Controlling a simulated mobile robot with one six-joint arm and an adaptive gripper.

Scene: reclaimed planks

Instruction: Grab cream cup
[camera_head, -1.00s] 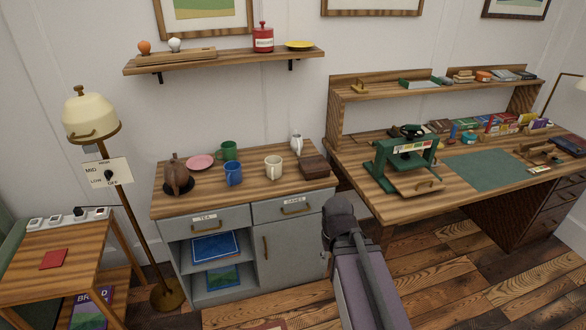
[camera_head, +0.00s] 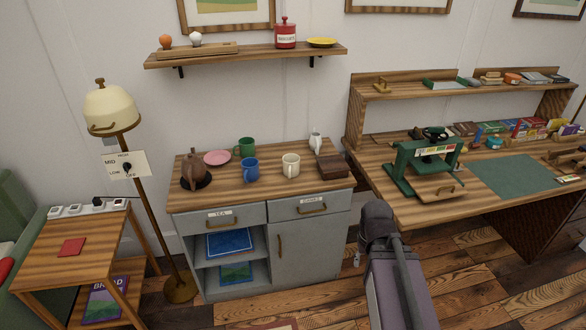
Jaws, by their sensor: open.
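The cream cup (camera_head: 291,165) stands upright on the wooden top of the grey cabinet (camera_head: 183,202), right of a blue mug (camera_head: 251,170). Its handle faces the front. My gripper (camera_head: 357,256) shows only in small part at the end of my arm, low and in front of the cabinet's right side. It is open and well apart from the cup. My own arm hides most of its fingers.
A green mug (camera_head: 245,147), pink plate (camera_head: 217,157), brown teapot (camera_head: 193,170), white jug (camera_head: 316,142) and wooden box (camera_head: 333,166) share the cabinet top. A shelf (camera_head: 250,55) hangs above. A desk (camera_head: 400,206) stands right, a floor lamp (camera_head: 150,200) left.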

